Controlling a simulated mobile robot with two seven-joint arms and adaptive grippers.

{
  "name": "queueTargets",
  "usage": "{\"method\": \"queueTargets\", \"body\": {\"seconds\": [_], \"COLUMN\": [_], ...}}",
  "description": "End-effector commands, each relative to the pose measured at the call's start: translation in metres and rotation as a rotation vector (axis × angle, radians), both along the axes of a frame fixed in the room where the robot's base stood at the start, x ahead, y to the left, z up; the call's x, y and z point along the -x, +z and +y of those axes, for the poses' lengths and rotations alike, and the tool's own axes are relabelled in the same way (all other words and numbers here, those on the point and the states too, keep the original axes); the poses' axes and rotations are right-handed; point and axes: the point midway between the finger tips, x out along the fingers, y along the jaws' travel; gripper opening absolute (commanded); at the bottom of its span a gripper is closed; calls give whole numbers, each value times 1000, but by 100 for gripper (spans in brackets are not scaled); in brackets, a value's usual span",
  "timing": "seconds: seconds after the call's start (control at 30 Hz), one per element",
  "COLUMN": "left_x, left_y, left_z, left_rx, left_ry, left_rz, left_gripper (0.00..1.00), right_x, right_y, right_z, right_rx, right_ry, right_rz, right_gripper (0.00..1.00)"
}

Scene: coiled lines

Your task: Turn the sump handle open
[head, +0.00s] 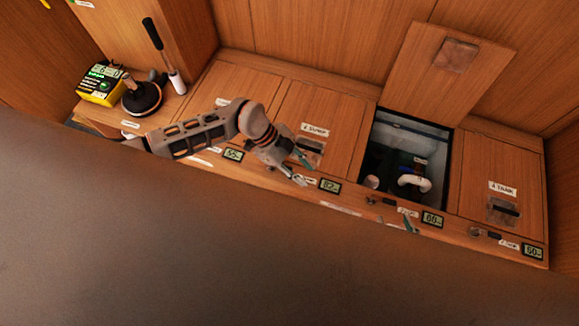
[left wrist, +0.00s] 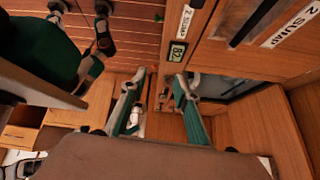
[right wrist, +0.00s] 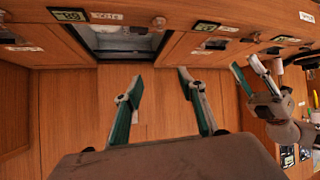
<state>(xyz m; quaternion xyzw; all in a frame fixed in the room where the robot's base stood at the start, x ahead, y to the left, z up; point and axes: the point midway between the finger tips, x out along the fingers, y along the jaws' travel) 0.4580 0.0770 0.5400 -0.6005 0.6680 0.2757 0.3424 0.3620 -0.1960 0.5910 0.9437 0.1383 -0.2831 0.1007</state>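The lid labelled "SUMP" (head: 350,112) is closed, left of the open hatch. Its front strip carries an "82" display (head: 328,185), also visible in the left wrist view (left wrist: 178,53). The sump handle seems to be the small dark lever (right wrist: 252,37) beside that strip's label in the right wrist view; in the head view my left arm largely hides it. My left gripper (head: 301,168) is open and empty, just above the strip near the display. My right gripper (right wrist: 155,76) is open and empty, in front of the wooden front. In the head view it is mostly hidden.
A lid (head: 425,85) leans back behind the open hatch, which holds white piping (head: 412,183). More handles (head: 375,200) and displays (head: 432,218) line the front strip. A yellow meter (head: 100,86) and a black round tool (head: 142,97) stand at left.

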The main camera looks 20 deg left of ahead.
Motion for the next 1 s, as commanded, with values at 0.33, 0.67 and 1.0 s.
{"method": "queueTargets", "body": {"seconds": [0.33, 0.67, 1.0], "left_x": [-40, -37, -40], "left_y": [-18, -66, -80], "left_z": [84, 64, 56], "left_rx": [-276, -273, -272], "left_ry": [100, 98, 99], "left_rz": [25, 28, 21], "left_gripper": [31, 31, 31], "right_x": [5, 8, 7], "right_y": [-5, -21, -24], "right_z": [-17, -20, -21], "right_rx": [51, 65, 71], "right_ry": [-1, 2, 4], "right_rz": [16, 27, 26], "right_gripper": [40, 40, 40]}}
